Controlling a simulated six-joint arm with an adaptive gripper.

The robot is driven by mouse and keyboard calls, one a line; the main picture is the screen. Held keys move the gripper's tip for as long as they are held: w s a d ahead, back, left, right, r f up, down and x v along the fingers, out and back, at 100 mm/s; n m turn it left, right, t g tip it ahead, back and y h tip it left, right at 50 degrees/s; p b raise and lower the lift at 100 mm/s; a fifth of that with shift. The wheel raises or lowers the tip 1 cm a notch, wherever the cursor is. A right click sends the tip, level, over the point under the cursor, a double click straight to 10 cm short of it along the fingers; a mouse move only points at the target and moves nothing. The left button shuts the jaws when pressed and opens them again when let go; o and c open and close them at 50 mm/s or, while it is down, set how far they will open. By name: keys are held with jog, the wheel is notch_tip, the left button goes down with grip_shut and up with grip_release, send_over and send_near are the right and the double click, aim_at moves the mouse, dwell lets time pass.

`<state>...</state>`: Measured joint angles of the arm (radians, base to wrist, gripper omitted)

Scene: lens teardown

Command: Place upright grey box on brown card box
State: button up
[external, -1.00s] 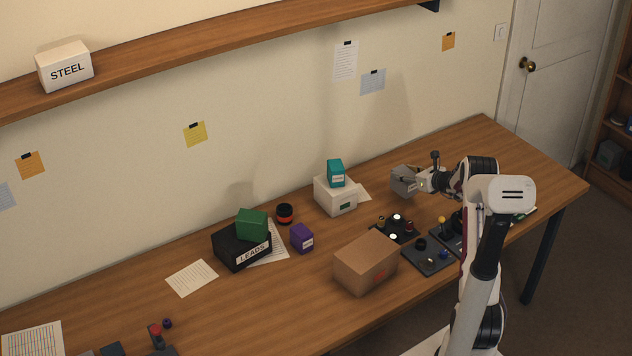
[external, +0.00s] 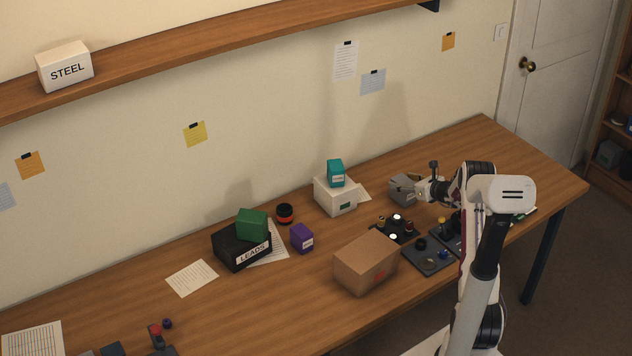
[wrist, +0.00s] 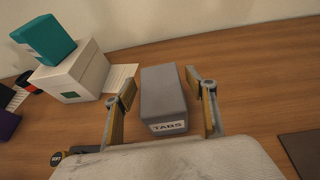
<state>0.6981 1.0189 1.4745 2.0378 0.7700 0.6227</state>
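The grey box (external: 403,191), with a white label reading "TABS" in the wrist view (wrist: 163,95), is at the back right of the desk. It appears to rest on the desk, but I cannot tell for sure. My gripper (external: 416,188) reaches it from the right. In the wrist view, my gripper's two fingers (wrist: 161,92) are on either side of the box, with narrow gaps showing, so they look open around it. The brown card box (external: 364,264) stands nearer the desk's front, lower left of my gripper, with its top bare.
A white box (external: 335,197) with a teal box (external: 336,172) on it stands left of the grey box. Dark trays (external: 428,259) with small parts lie between the grey box and the desk's front. A purple box (external: 302,239) is left of the brown one.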

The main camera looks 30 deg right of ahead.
jog(key=shift+s, duration=0.1)
dwell(0.3)
jog(key=shift+d+v, duration=0.15)
jog(key=shift+v, duration=1.15)
jog(key=shift+d+v, duration=0.2)
jog(key=shift+v, duration=2.35)
jog(key=shift+a+r, duration=0.15)
jog(key=shift+r, duration=0.05)
